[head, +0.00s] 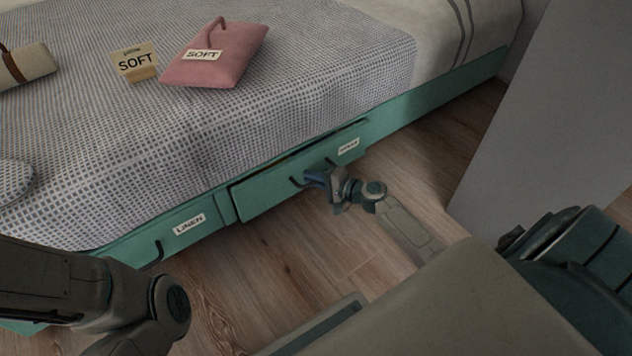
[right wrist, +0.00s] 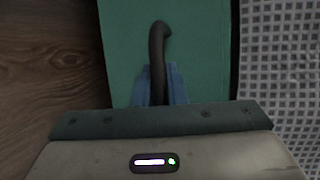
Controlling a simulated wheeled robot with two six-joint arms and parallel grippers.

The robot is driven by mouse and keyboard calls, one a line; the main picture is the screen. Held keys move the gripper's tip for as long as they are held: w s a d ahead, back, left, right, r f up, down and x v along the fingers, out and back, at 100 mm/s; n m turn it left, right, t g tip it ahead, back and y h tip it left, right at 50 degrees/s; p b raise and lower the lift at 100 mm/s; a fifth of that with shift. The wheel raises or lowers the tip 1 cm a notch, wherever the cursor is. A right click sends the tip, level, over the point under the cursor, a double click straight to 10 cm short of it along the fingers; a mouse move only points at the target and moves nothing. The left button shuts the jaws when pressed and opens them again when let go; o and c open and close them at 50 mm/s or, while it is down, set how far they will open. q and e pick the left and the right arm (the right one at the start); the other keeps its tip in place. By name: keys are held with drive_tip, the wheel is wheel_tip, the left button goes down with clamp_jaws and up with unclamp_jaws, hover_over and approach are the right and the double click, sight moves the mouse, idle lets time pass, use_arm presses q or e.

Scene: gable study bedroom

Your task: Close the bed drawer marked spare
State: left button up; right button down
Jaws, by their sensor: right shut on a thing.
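The bed drawer with the spare label (head: 348,147) is in the green bed base and stands slightly out, with a thin dark gap along its top edge; the label is too small to read surely. My right gripper (head: 318,178) is at the drawer's dark handle (head: 297,182). In the right wrist view the blue fingers (right wrist: 160,86) are shut on the dark curved handle (right wrist: 158,45), against the green drawer front (right wrist: 205,60). My left arm shows at the lower left of the head view, but its gripper is out of view.
The linen drawer (head: 180,232) is to the left, looking flush. On the bed lie a pink cushion (head: 225,60) and a tag (head: 135,62), both marked SOFT. A grey panel (head: 550,110) stands at right. Wooden floor (head: 270,260) lies clear before the drawers.

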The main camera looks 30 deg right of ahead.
drive_tip(key=w, duration=0.3)
drive_tip(key=shift+r, duration=0.1)
drive_tip(key=c, duration=1.7)
unclamp_jaws()
drive_tip(key=shift+c, duration=0.2)
drive_tip(key=p+v, duration=0.2)
drive_tip(key=v, duration=0.9)
drive_tip(key=shift+p, duration=0.3)
